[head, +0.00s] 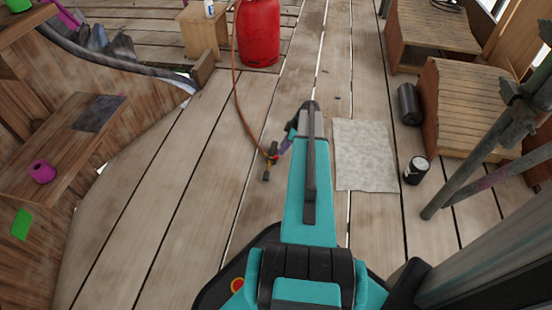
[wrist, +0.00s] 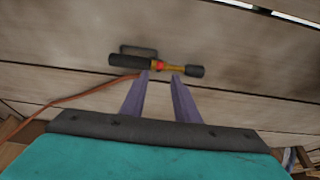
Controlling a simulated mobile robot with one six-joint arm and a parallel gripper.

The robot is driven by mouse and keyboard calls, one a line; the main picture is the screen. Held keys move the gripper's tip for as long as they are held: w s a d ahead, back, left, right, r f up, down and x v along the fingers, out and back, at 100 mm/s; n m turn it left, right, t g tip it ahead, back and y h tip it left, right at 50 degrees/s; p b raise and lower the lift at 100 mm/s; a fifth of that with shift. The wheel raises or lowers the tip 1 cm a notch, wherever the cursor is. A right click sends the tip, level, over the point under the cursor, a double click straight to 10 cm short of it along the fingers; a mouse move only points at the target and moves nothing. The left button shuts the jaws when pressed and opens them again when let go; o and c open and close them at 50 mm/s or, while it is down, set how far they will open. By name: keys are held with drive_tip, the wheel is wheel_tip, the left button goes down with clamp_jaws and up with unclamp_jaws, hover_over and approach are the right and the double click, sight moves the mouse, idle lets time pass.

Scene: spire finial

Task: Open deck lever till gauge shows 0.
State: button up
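A torch-like tool or valve (head: 270,162) lies on the plank deck, with an orange hose running from it to a red tank (head: 258,35). In the wrist view the same tool (wrist: 178,66) has a black grip at left, a brass middle with a small red part, and a black end at right. I cannot tell whether the red part is the lever. My gripper (wrist: 161,76) has its two purple fingers apart, with nothing between them. Their tips appear just in front of the brass middle; contact cannot be told. In the head view the arm mostly hides the gripper. No gauge face is readable.
A grey mat (head: 364,155) lies right of my arm, with a dark jar (head: 416,170) and a black cylinder (head: 409,104) beyond it. Wooden crates (head: 470,110) and metal poles (head: 485,155) stand at right. A wooden bench (head: 65,145) is at left.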

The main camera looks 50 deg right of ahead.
sight(278, 157)
drive_tip(key=shift+b+x, duration=1.25)
drive_tip(key=shift+x, duration=2.25)
